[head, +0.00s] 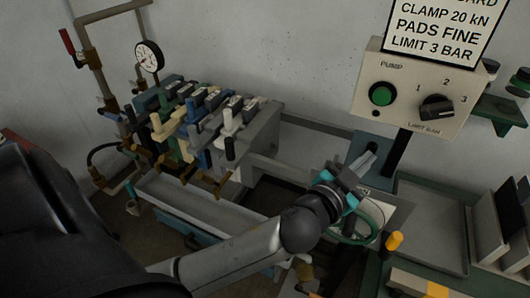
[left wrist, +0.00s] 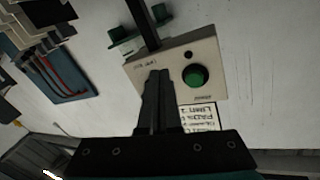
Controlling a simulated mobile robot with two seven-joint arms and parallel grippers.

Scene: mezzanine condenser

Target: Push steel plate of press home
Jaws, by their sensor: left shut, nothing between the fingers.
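The filter press stands left of centre in the head view, with a row of blue, green, white and cream plates (head: 185,120) hung on its rails. The grey steel plate (head: 262,130) is at the right end of this row, against or very near the last pale plate; I cannot tell which. My left gripper (head: 368,158) is shut and empty, well to the right of the steel plate, near the blue-grey end block of the press (head: 358,146). In the left wrist view its closed fingers (left wrist: 158,100) show in front of the control panel. My right gripper is not in view.
A pump control panel (head: 414,94) with a green button and a dial stands on a dark post behind my left gripper. Open rails (head: 315,125) span between steel plate and end block. A grey trough (head: 205,205) lies below the plates. A tray (head: 435,225) is at right.

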